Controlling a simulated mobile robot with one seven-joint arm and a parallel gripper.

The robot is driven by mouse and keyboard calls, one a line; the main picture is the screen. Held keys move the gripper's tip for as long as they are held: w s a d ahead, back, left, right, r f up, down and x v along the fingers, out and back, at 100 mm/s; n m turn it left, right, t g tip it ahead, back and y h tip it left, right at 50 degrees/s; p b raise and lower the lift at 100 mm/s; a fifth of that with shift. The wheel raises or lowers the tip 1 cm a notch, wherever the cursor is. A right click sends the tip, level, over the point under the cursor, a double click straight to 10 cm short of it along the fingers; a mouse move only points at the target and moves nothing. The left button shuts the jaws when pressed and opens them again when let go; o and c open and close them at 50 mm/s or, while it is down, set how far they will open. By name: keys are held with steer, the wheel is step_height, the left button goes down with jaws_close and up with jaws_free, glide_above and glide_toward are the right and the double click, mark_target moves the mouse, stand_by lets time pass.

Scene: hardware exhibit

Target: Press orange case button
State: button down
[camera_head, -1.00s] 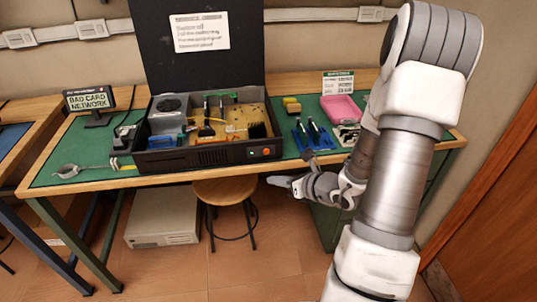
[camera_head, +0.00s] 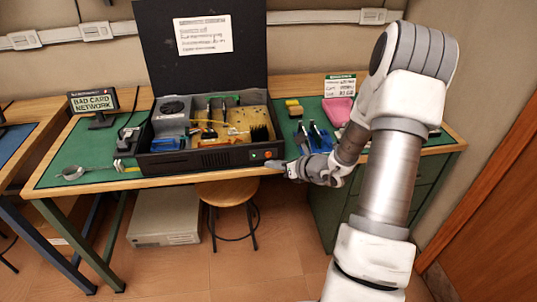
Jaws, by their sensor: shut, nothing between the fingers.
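The open black computer case (camera_head: 185,163) lies on the green-topped bench with its dark lid standing up behind it. On its front panel, near the right end, is a small orange button (camera_head: 268,154) with a small green light (camera_head: 254,156) to its left. My gripper (camera_head: 270,164) is shut and empty. Its tip is just below the orange button, close to the case's front; I cannot tell whether it touches the panel. The button is still visible above the fingertips.
Blue-handled tools (camera_head: 318,138), a yellow sponge (camera_head: 294,108) and a pink tray (camera_head: 338,110) lie right of the case. A small sign screen (camera_head: 93,101) stands at the left. A wooden stool (camera_head: 227,192) and a beige box (camera_head: 165,215) are below the bench.

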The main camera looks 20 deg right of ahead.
steer(key=shift+w+d, duration=0.2)
steer(key=shift+w, duration=0.35)
stand_by(1.7)
steer(key=shift+w+d, duration=0.1)
steer(key=shift+w, duration=0.3)
steer(key=shift+w+d, duration=0.15)
steer(key=shift+w, duration=0.3)
stand_by(0.5)
steer(key=shift+s, duration=0.1)
steer(key=shift+s+a+b, duration=0.25)
steer(key=shift+s+b, duration=0.05)
steer(key=shift+s, duration=0.45)
steer(key=s, duration=0.2)
steer(key=s+a+b, duration=0.1)
steer(key=s, duration=0.1)
steer(key=shift+s+a, duration=0.2)
steer(key=shift+s, duration=0.2)
